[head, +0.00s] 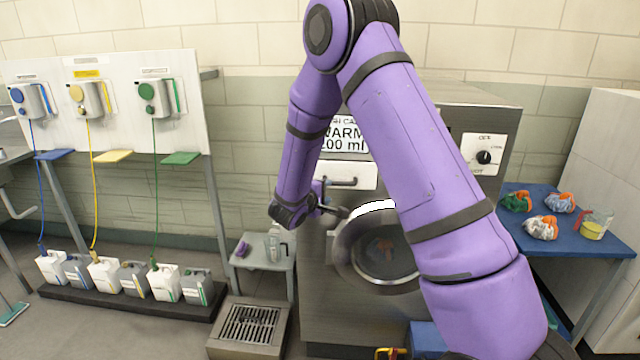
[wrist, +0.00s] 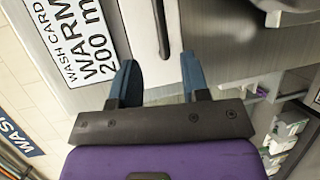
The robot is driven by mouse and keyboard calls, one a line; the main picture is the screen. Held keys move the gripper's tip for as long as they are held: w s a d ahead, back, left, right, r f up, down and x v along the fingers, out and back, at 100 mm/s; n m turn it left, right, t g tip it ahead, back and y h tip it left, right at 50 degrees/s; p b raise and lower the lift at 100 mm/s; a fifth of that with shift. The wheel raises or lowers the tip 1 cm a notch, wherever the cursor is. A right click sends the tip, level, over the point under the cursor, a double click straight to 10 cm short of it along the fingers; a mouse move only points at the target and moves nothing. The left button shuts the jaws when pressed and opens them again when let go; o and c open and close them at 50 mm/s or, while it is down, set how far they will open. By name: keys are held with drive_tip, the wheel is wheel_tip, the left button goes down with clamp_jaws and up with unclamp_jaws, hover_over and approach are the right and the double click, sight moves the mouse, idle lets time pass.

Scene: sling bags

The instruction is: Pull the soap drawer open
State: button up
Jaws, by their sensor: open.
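The soap drawer (head: 350,176) is a white panel on the upper front of the grey washing machine, with a dark bar handle (head: 341,182). It looks shut. In the wrist view the drawer (wrist: 143,38) stands on end and its handle (wrist: 161,28) is a dark bar near the top. My gripper (head: 328,201) is in front of the machine near the drawer. In the wrist view my gripper (wrist: 158,66) is open and empty, its blue fingers apart, with the handle's near end between and just beyond the tips. I cannot tell whether anything touches.
The round washer door (head: 378,250) is just below the drawer, close to my gripper. A small side table (head: 265,262) with bottles stands left of the machine. A blue table (head: 535,232) with cloth bundles stands right. A floor drain (head: 250,325) lies in front.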

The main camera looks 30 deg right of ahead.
sight(337, 184)
drive_tip(key=x, duration=1)
drive_tip(key=shift+w+d+f, duration=0.15)
drive_tip(key=shift+w+f, duration=0.05)
drive_tip(key=shift+w, duration=0.15)
clamp_jaws()
